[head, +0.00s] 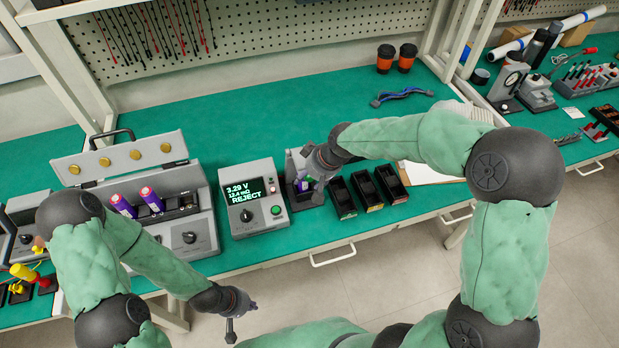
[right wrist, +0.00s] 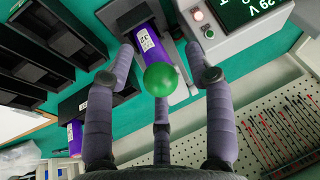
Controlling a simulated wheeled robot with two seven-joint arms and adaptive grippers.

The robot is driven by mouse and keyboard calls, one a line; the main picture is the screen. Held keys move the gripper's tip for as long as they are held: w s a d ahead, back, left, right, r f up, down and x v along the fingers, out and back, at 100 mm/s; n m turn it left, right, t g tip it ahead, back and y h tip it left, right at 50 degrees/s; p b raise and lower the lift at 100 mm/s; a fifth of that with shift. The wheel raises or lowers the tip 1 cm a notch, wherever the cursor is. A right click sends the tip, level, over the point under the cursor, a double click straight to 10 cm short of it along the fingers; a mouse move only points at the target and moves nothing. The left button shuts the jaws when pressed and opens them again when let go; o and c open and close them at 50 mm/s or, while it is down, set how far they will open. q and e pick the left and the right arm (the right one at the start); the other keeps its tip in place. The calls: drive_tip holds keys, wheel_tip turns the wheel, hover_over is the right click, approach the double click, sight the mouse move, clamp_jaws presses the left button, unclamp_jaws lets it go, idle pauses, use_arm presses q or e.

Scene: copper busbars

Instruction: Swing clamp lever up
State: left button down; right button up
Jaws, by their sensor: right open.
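The clamp lever's green ball knob (right wrist: 161,79) shows in the right wrist view, in front of a purple cell (right wrist: 147,44) in the grey clamp fixture (right wrist: 127,12). My right gripper (right wrist: 160,85) is open, its fingers spread around the knob; I cannot tell if any touches it. In the head view, my right gripper (head: 318,162) is over the fixture (head: 296,160) and hides most of it and the lever. My left gripper (head: 240,315) is away from the fixture, low in front of the bench, with its fingers apart.
A tester (head: 253,196) reading REJECT stands left of the fixture. Black bins (head: 367,190) stand to its right. A case with an open lid (head: 125,160) holds two purple cells (head: 150,198). The green bench top (head: 260,125) is clear behind the tester.

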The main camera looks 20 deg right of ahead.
drive_tip(key=shift+f, duration=0.1)
clamp_jaws()
